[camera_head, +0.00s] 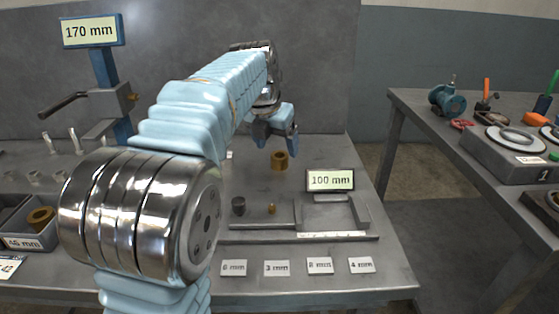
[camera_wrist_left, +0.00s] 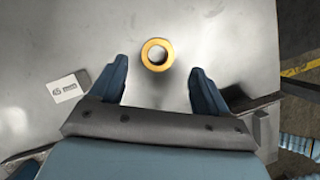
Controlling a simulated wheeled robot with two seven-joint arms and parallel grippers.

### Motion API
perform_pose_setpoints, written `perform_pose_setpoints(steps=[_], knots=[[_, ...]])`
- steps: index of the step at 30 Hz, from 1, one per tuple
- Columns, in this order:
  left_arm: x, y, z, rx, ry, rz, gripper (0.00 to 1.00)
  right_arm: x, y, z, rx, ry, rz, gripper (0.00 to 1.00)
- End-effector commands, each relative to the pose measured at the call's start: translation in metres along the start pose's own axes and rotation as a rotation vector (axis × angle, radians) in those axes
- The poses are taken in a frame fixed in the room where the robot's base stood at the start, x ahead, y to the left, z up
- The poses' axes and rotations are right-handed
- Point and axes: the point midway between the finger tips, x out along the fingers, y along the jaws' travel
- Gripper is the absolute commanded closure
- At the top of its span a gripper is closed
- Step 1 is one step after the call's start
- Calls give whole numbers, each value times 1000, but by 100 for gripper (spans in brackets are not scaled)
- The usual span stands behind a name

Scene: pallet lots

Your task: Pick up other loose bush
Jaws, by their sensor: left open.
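A loose brass bush (camera_head: 279,161) stands on the bare grey bench top, just below my left gripper (camera_head: 278,146) in the head view. In the left wrist view the bush (camera_wrist_left: 146,54) shows from above as a ring with a dark hole. It lies between and slightly beyond the fingertips of the open left gripper (camera_wrist_left: 160,67), which do not appear to touch it. Another brass bush (camera_head: 40,217) sits in a grey bin (camera_head: 30,242) labelled 45 mm at the left. My right gripper is not in view.
A 100 mm display (camera_head: 330,180), a metal frame (camera_head: 362,213), a dark small cup-like part (camera_head: 238,205) and a small brass piece (camera_head: 271,209) lie nearer. Several label cards line the front. A blue stand (camera_head: 107,70) is at left. A second table (camera_head: 410,98) stands right, across a gap.

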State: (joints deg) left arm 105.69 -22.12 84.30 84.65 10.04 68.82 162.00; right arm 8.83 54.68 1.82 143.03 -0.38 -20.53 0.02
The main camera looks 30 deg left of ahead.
Motion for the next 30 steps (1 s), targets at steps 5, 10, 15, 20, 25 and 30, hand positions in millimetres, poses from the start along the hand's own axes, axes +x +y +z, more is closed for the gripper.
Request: perform_pose_setpoints(steps=[5,10,15,20,25,30], knots=[[29,5,2,-3,2,0,24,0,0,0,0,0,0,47],[42,4,2,0,0,0,24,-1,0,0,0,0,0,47],[42,4,2,0,-1,0,24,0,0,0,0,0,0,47],[42,4,2,0,-1,0,47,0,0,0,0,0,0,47],[41,4,2,0,-1,0,73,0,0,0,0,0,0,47],[41,4,3,0,-2,0,91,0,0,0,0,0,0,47]])
